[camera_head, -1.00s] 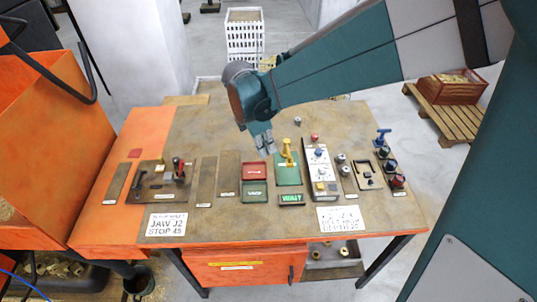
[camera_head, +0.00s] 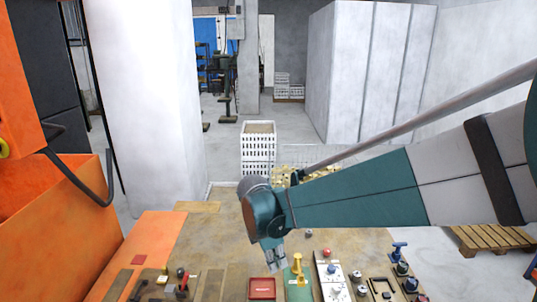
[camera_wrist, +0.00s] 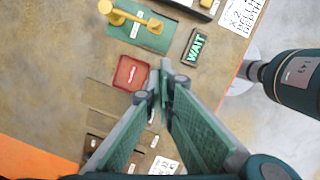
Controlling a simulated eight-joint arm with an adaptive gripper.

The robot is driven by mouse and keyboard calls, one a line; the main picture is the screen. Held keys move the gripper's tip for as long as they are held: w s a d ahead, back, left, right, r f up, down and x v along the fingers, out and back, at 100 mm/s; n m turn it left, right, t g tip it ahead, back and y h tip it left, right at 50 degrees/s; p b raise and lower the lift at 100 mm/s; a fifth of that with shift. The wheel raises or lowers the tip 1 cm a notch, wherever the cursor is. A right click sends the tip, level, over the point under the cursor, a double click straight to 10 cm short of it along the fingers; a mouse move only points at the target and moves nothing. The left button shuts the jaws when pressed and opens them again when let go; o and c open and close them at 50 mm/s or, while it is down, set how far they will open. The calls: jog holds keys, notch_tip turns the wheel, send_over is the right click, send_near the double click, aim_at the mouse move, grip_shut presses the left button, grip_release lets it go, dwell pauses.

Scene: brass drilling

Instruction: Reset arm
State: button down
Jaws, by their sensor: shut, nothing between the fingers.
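My gripper (camera_head: 277,262) hangs over the brown worktable (camera_head: 215,243) at the end of my teal and grey arm, just above the row of controls. Its fingers are shut and empty. In the wrist view the two green-padded fingers of my gripper (camera_wrist: 163,85) meet near a red tray-like plate (camera_wrist: 131,73). The table lies below them. A yellow lever (camera_head: 298,268) on a green plate stands right of the gripper in the head view. It also shows at the top of the wrist view (camera_wrist: 128,16). A lit green WAIT sign (camera_wrist: 195,45) is beside it.
A white panel (camera_head: 331,275) with buttons and several knobs line the table's right front. An orange bin (camera_head: 70,220) stands at left. A white crate (camera_head: 258,150) stands behind the table, and a wooden pallet (camera_head: 493,238) is at right. The table's back left is mostly clear.

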jog(key=s+d+r+m+t+y+b, duration=0.1)
jog(key=s+d+r+m+t, duration=0.2)
jog(key=s+d+m, duration=0.6)
jog(key=s+d+r+m+t+y+b, duration=0.1)
jog(key=s+d+r+m+t, duration=0.2)
jog(key=s+d+m, duration=0.7)
jog(key=s+m, duration=0.1)
jog(key=m, duration=0.2)
jog(key=shift+s+r+y+b, duration=0.25)
jog(key=shift+r+y+b, duration=0.05)
dwell(0.4)
notch_tip(320, 180, down, 16)
jog(key=b, duration=1.6)
jog(key=shift+d+r, duration=0.1)
